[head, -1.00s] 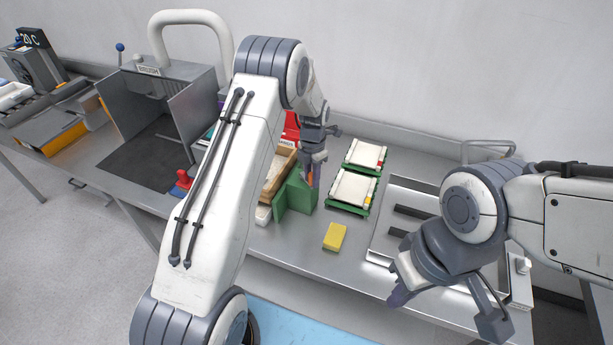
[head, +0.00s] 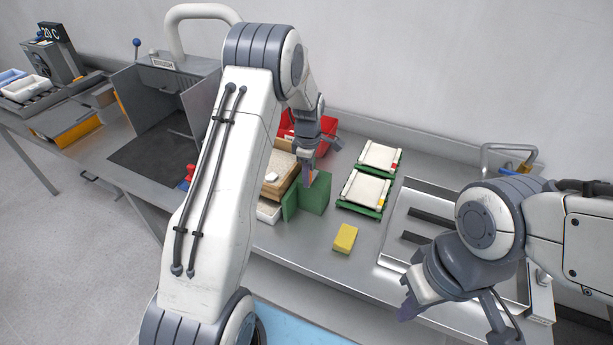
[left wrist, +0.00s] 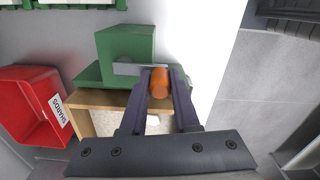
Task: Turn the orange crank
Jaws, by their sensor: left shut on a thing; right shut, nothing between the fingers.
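The orange crank handle (left wrist: 160,83) sits between the dark fingers of my left gripper (left wrist: 160,88) in the left wrist view. A flat grey arm (left wrist: 128,68) runs from it towards the green block-shaped housing (left wrist: 125,43). In the head view my left gripper (head: 310,170) is at the top of the green housing (head: 312,196), shut on the handle, of which only a sliver of orange shows. My right gripper (head: 408,303) is shut and empty, in front of the metal tray at the right.
A wooden box (head: 282,180) and a red bin (head: 325,130) stand close to the housing. Green-framed white racks (head: 365,190), a yellow sponge (head: 345,237) and a metal tray (head: 392,250) lie to the right. The bench front between sponge and housing is clear.

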